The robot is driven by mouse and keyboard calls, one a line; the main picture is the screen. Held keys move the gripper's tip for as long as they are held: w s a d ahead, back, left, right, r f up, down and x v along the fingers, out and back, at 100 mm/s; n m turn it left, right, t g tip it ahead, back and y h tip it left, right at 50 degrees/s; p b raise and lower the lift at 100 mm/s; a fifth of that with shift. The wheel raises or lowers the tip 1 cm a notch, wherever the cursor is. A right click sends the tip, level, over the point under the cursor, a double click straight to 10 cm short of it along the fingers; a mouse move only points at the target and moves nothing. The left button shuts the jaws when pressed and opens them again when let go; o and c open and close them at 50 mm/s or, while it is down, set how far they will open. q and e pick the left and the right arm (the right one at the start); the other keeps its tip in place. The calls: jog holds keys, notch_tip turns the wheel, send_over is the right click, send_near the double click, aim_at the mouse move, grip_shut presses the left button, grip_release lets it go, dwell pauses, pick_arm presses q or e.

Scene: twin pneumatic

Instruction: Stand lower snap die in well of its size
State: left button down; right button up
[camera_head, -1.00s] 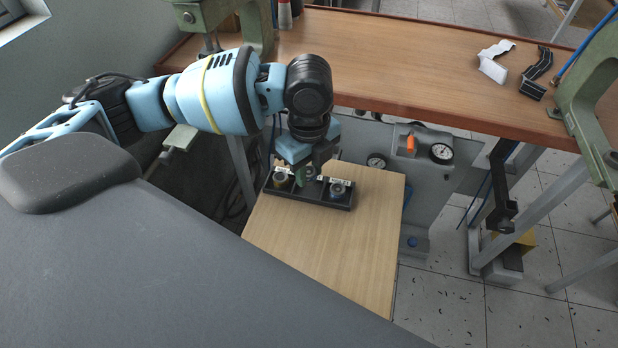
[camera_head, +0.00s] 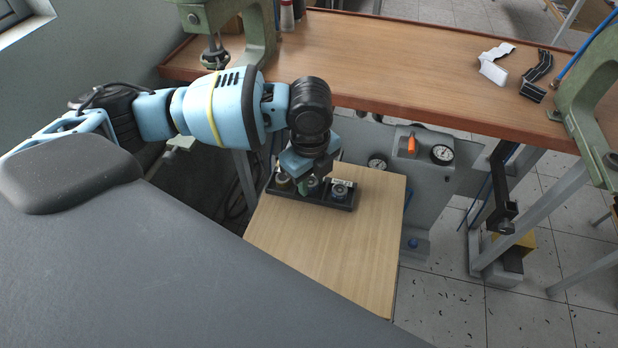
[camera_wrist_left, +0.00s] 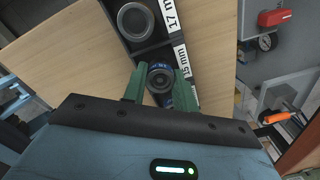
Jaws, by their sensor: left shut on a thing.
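The lower snap die (camera_wrist_left: 160,80), a round dark metal piece with a blue band, is between the green fingers of my left gripper (camera_wrist_left: 160,88) in the left wrist view. The gripper is shut on it, pointing down at the black well block (camera_head: 325,204). The die looks upright, over or in the middle part of the block beside the 15 mm label (camera_wrist_left: 181,62). I cannot tell whether it is seated in a well. In the head view the left gripper (camera_head: 305,187) partly hides the die and the block's middle. My right gripper is not in view.
The wooden board (camera_head: 330,245) is clear in front. The workbench (camera_head: 400,70) edge is close behind.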

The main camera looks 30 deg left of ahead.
aim_at(311, 182)
pick_arm(q)
jog(key=c, duration=1.6)
grip_release()
jog(key=shift+s+f, duration=0.2)
jog(key=shift+f, duration=0.3)
jog(key=shift+s+f, duration=0.15)
jog(key=shift+f, duration=0.3)
jog(key=o, duration=0.5)
jog(key=shift+w+d+f+g, duration=0.1)
jog(key=shift+f+g, duration=0.05)
jog(key=shift+g, duration=0.15)
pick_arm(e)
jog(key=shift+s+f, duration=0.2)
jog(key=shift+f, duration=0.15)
pick_arm(q)
jog(key=shift+w+r, duration=0.1)
jog(key=shift+r, duration=0.5)
notch_tip(311, 182, up, 13)
jog(key=p, duration=0.1)
jog(key=shift+w, duration=0.15)
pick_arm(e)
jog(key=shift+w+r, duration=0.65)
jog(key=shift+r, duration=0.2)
pick_arm(q)
jog(key=shift+f, duration=0.1)
